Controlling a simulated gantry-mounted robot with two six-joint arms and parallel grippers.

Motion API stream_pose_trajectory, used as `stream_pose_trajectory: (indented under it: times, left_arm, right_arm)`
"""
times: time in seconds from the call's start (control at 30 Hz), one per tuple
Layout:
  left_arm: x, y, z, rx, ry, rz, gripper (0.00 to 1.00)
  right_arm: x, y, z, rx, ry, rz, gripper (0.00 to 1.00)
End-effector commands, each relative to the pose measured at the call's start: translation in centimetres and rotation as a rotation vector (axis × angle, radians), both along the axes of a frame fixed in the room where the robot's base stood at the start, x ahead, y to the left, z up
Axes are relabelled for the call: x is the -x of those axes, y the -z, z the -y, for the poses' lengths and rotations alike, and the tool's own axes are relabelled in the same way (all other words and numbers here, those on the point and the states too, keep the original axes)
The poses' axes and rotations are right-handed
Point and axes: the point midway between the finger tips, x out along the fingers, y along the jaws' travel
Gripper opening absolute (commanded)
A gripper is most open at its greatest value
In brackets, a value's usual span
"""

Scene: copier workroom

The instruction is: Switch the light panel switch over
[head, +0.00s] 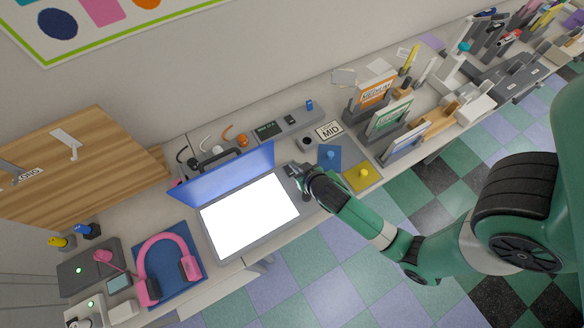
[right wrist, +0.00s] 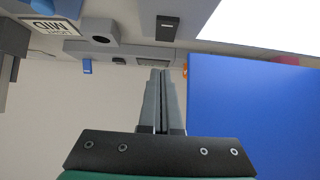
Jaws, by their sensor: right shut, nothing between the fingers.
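The light panel (head: 248,214) is a bright white rectangle lying on the bench in the head view, beside an upright blue board (head: 225,184). A corner of the white panel (right wrist: 262,24) and the large blue board (right wrist: 252,112) also show in the right wrist view. A small black block (right wrist: 167,27), possibly the switch, lies near the panel, beyond my fingertips in the wrist picture; its position cannot be read. My right gripper (head: 294,175) is shut and empty by the panel's upper right corner. In the right wrist view its fingers (right wrist: 159,72) are together, apart from the black block.
A "LIGHT MID" card (head: 328,131) and a grey block with a dark round top (head: 306,142) stand behind the gripper. Blue (head: 330,157) and yellow (head: 362,175) pads lie to its right. Pink headphones (head: 164,266) lie left. Upright card holders (head: 389,119) crowd the right.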

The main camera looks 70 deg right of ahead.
Motion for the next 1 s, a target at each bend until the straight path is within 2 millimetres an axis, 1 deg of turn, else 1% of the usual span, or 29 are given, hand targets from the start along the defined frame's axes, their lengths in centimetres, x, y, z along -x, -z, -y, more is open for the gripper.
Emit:
stream_pose_trajectory:
  times: [0.03, 0.1, 0.2, 0.3, 0.43, 0.7, 0.77, 0.87, 0.9, 1.0]
  left_arm:
    - [0.0, 0.0, 0.0, 0.000, 0.000, 0.000, 0.63]
    - [0.0, 0.1, 0.0, 0.000, 0.000, 0.000, 0.63]
    - [0.0, 0.3, 0.0, 0.000, 0.000, 0.000, 0.63]
    - [0.0, 0.5, 0.0, 0.000, 0.000, 0.000, 0.63]
    - [0.0, 0.5, 0.0, 0.000, 0.000, 0.000, 0.63]
    - [0.0, 0.5, 0.0, 0.000, 0.000, 0.000, 0.63]
    - [0.0, 0.8, 0.0, 0.000, 0.000, 0.000, 0.63]
    - [0.0, 1.9, 0.0, 0.000, 0.000, 0.000, 0.63]
    - [0.0, 1.4, 0.0, 0.000, 0.000, -0.001, 0.63]
    - [0.0, 1.3, 0.0, 0.000, 0.000, 0.000, 0.63]
  right_arm:
    - [-0.7, 0.6, 0.6, 0.000, 0.002, 0.000, 0.00]
    - [-1.2, 1.8, 1.1, -0.001, 0.002, -0.003, 0.00]
    - [-1.3, 3.5, 1.1, -0.001, -0.001, -0.003, 0.00]
    - [-1.4, 4.5, 1.2, -0.001, 0.000, -0.002, 0.00]
    - [-1.5, 5.0, 1.2, 0.000, -0.001, 0.000, 0.00]
    - [-1.5, 5.0, 1.2, 0.000, -0.001, 0.001, 0.00]
    - [-1.5, 5.3, 1.2, 0.000, -0.001, 0.001, 0.00]
    - [-1.8, 6.2, 1.5, 0.000, 0.000, 0.002, 0.00]
    - [-1.8, 5.7, 1.4, -0.001, 0.000, 0.001, 0.00]
    - [-1.7, 5.7, 1.4, -0.001, 0.000, -0.001, 0.00]
